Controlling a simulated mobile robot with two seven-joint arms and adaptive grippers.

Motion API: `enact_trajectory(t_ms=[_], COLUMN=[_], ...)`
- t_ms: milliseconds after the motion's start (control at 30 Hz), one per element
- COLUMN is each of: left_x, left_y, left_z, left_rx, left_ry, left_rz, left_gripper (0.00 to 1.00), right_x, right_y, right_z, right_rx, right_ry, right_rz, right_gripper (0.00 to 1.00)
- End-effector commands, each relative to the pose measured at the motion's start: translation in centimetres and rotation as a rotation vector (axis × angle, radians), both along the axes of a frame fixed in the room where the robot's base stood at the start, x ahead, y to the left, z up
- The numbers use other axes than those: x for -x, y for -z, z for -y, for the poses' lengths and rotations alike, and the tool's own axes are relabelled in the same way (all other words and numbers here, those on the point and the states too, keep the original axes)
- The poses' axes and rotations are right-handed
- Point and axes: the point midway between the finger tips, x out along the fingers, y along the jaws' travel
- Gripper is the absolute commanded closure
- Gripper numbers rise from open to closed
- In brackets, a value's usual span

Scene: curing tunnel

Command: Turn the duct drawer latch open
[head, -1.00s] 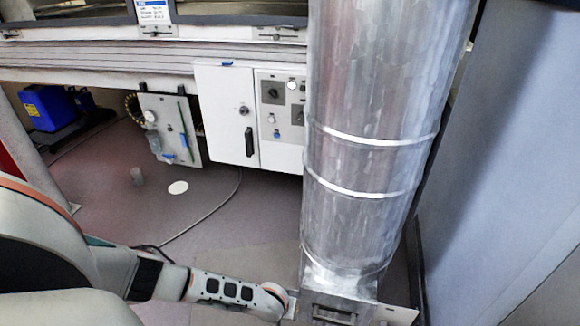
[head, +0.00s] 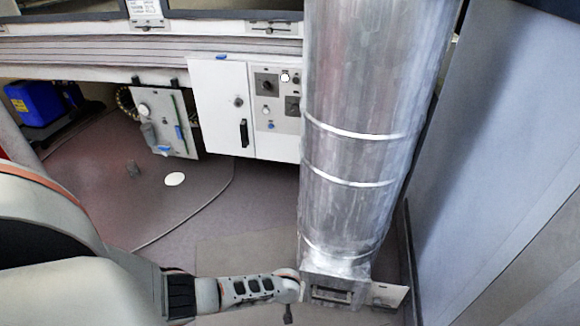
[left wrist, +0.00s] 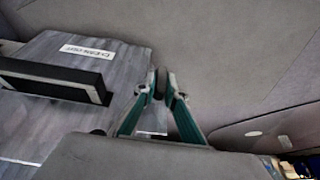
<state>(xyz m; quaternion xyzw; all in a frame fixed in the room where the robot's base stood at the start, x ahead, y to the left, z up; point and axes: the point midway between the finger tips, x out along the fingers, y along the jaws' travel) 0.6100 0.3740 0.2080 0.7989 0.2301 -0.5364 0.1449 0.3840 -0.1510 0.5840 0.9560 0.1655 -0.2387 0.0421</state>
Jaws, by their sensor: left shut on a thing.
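The duct drawer (head: 331,295) is a grey metal box front with a dark handle, at the foot of the large silver duct (head: 350,150). In the left wrist view its grey face (left wrist: 45,130) is at the left, with a white label (left wrist: 88,51) and a black handle (left wrist: 58,82). My left gripper (left wrist: 160,86) has its teal fingers brought together beside the box's edge, shut on a small dark piece, apparently the latch. The fingertips hide most of it, so its angle cannot be told. My right gripper is in neither view.
A white control cabinet (head: 222,108) and a hanging panel with gauges (head: 160,122) stand behind. A blue container (head: 33,103) is at the far left. A grey wall panel (head: 500,150) closes off the right side. The floor left of the duct is mostly clear.

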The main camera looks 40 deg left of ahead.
Motion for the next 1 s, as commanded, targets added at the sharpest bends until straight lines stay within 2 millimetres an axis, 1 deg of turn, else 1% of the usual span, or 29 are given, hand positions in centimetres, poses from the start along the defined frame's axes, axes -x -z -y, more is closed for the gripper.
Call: enact_trajectory(t_ms=[33, 133, 167, 200, 233, 533, 667, 833, 1000], left_x=[-0.9, -0.9, -0.9, -0.8, -0.8, -0.2, 0.0, 0.5, 1.1], left_y=[-0.8, -0.7, -0.7, -0.7, -0.7, -0.2, -0.3, -1.3, -3.0], left_z=[0.0, 0.0, 0.0, 0.0, 0.0, 0.1, 0.2, 0.5, 0.9], left_rx=[-0.001, 0.0, 0.0, 0.0, -0.001, 0.001, 0.002, 0.004, 0.003], left_ry=[0.002, 0.002, 0.002, 0.002, 0.002, 0.001, 0.0, 0.002, 0.002], left_rz=[0.015, 0.014, 0.014, 0.013, 0.012, 0.003, 0.002, 0.001, 0.002], left_gripper=[1.0, 1.0, 0.84, 0.73, 0.72, 0.72, 0.72, 0.72, 0.72], right_x=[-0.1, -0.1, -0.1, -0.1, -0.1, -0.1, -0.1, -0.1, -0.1], right_y=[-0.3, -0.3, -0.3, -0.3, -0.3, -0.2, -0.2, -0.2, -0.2], right_z=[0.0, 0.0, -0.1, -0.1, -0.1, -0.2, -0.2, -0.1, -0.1], right_rx=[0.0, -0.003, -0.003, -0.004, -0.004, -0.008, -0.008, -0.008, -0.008], right_ry=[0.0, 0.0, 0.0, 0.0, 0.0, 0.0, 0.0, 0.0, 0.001], right_rz=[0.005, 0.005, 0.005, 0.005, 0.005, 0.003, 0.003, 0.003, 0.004], right_gripper=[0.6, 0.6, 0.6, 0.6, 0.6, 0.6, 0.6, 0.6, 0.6])
